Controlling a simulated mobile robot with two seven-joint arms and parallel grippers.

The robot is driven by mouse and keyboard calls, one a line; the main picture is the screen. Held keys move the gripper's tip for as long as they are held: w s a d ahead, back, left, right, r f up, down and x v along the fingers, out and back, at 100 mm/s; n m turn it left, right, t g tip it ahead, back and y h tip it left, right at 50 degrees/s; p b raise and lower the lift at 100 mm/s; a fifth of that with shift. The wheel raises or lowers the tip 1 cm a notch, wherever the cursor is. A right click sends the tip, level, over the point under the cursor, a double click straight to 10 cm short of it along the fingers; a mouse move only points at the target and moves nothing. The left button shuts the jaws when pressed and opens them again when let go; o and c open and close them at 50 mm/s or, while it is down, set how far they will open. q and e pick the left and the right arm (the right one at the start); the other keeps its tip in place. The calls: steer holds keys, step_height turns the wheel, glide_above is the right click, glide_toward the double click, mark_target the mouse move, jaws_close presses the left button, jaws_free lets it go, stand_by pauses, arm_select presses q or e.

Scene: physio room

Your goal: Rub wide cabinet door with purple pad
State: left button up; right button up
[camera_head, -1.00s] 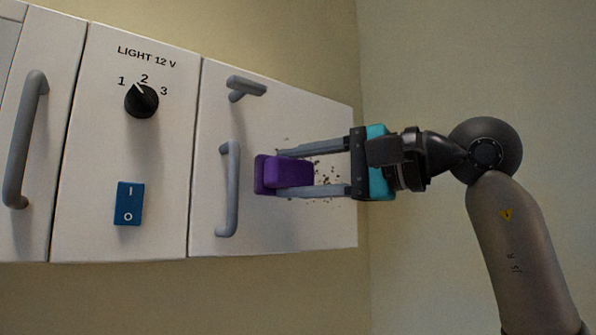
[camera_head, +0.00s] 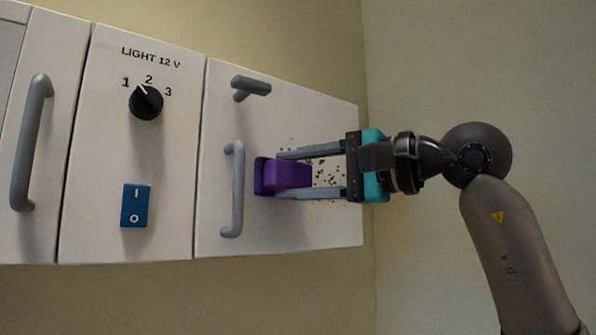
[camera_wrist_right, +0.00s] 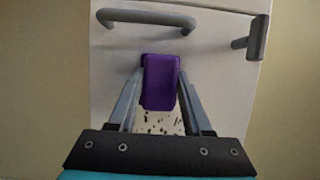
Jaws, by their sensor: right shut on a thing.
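The purple pad (camera_head: 268,176) is held between the fingers of my right gripper (camera_head: 293,174), which comes in from the right. The pad is at the wide cabinet door (camera_head: 300,228), just right of its long vertical handle (camera_head: 233,190). Dark specks (camera_head: 330,172) show on the door around and between the fingers. In the right wrist view the pad (camera_wrist_right: 160,82) sits between the two fingertips, with specks below it; whether it touches the door is hard to tell. My left gripper is not in view.
A short grey handle (camera_head: 250,87) sticks out above the long one on the door. To the left is a panel with a black knob (camera_head: 146,101) and a blue switch (camera_head: 136,205). Further left is another handle (camera_head: 33,142). Plain wall lies to the right.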

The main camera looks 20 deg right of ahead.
steer(key=shift+w, duration=0.1)
steer(key=shift+w+d, duration=0.15)
steer(key=shift+d, duration=0.2)
steer(key=w+d+p, duration=0.2)
steer(key=d, duration=0.5)
steer(key=w+d+p, duration=0.3)
steer(key=d, duration=0.3)
steer(key=shift+d+p, duration=0.35)
stand_by(0.6)
steer(key=shift+a, duration=0.1)
